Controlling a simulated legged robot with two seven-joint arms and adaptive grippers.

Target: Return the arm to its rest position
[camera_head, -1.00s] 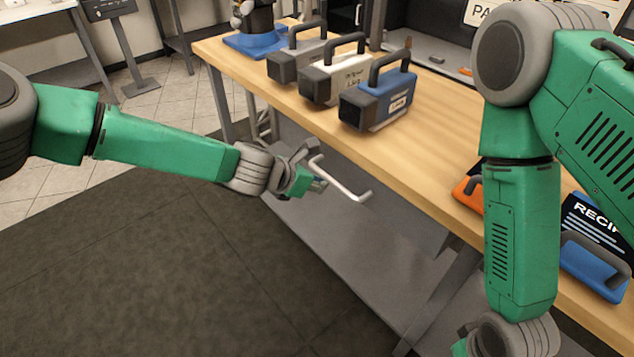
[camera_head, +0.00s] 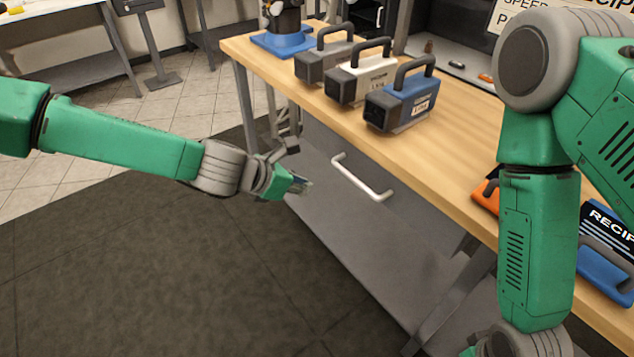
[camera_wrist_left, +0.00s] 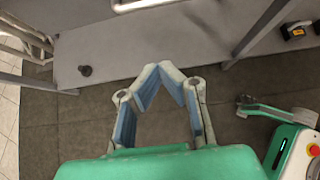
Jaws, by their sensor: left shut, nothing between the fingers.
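My left arm (camera_head: 120,137) reaches in from the left in the head view, held over the dark mat. Its gripper (camera_head: 305,184) is in front of the drawer front, left of the white drawer handle (camera_head: 362,178) and apart from it. In the left wrist view the gripper (camera_wrist_left: 159,72) has its fingertips together with nothing between them, above the grey lower shelf and mat. My right arm (camera_head: 538,235) hangs down at the right in the head view. Its gripper is below the picture edge, with only a wrist part showing.
A wooden bench (camera_head: 455,125) carries a grey case (camera_head: 322,60), a white one (camera_head: 358,78) and a blue one (camera_head: 402,102). An orange item (camera_head: 487,196) and a recipe board (camera_head: 607,222) lie near its front edge. The dark floor mat (camera_head: 170,270) is clear.

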